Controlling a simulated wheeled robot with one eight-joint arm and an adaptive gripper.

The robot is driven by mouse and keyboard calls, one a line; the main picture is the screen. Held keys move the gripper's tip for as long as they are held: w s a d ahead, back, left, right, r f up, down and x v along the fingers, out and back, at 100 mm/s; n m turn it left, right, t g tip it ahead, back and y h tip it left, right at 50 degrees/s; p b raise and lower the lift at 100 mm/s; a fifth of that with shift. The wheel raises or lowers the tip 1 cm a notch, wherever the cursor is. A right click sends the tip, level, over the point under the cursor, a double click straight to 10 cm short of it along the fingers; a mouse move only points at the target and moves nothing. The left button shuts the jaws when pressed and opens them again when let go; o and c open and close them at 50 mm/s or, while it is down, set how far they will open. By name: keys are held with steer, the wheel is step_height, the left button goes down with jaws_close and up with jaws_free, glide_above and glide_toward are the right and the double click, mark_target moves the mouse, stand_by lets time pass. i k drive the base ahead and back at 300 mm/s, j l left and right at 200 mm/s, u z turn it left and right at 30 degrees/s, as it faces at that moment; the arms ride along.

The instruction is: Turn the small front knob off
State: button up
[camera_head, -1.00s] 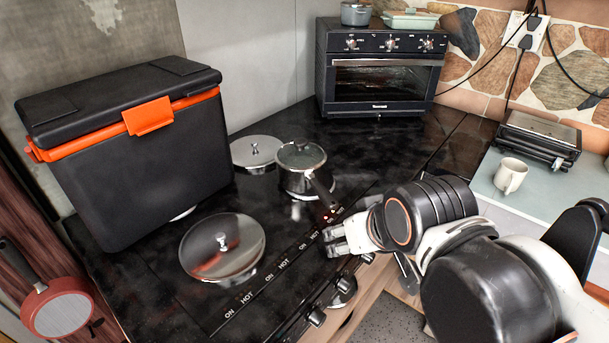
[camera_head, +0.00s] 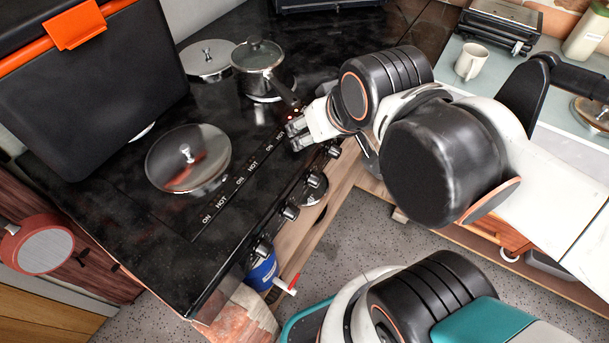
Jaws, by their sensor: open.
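Several black knobs line the front edge of the black stove top (camera_head: 165,235): the nearest knob (camera_head: 262,249), a second knob (camera_head: 290,212), a third knob (camera_head: 313,181) and a far knob (camera_head: 333,150). I cannot tell which is the small one. My gripper (camera_head: 296,134) is at the stove's front edge near the far knob, above the ON/HOT lettering. Its fingers are small in view and hold nothing visible. My arm hides part of the front panel behind it. Red lights (camera_head: 292,115) glow beside the gripper.
A lidded saucepan (camera_head: 257,70) stands behind the gripper, its handle pointing towards it. A lidded pan (camera_head: 188,160) and a flat lid (camera_head: 208,58) also sit on the stove. A mug (camera_head: 471,62) sits on the right counter.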

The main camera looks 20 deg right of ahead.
mark_target(335, 151)
steer(key=k+j+z, duration=0.2)
steer(key=k+z, duration=0.2)
steer(key=k+j+z, duration=0.1)
steer(key=k+z, duration=0.7)
